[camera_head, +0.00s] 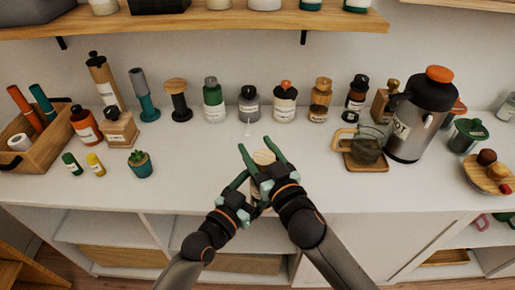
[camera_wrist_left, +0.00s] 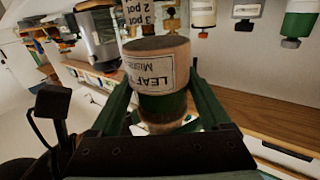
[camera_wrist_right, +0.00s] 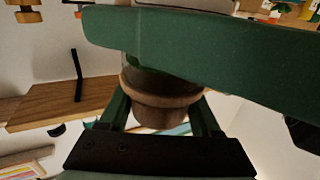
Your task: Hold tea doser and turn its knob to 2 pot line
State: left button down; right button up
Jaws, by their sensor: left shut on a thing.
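The tea doser stands above the cabinet top between my two grippers, its round wooden top (camera_head: 264,157) showing in the head view. My left gripper (camera_head: 238,183) is shut on its body. The left wrist view shows the cream label (camera_wrist_left: 160,72), a green band and pot lines reading 2 and 3. My right gripper (camera_head: 256,142) has its fingers on either side of the doser. In the right wrist view a round wooden part (camera_wrist_right: 160,108), seemingly the knob, sits between the right fingers; whether they press on it is unclear. The knob's setting is not readable.
Several jars, such as a green one (camera_head: 213,103), line the wall. A glass mug (camera_head: 364,148) on a wooden coaster and a large flask (camera_head: 418,118) stand right. A wooden caddy (camera_head: 48,150) and small succulent (camera_head: 140,165) stand left. The front counter beside my grippers is clear.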

jog(key=o, duration=0.4)
jog(key=shift+r, duration=0.1)
notch_tip(320, 180, up, 10)
dwell(0.4)
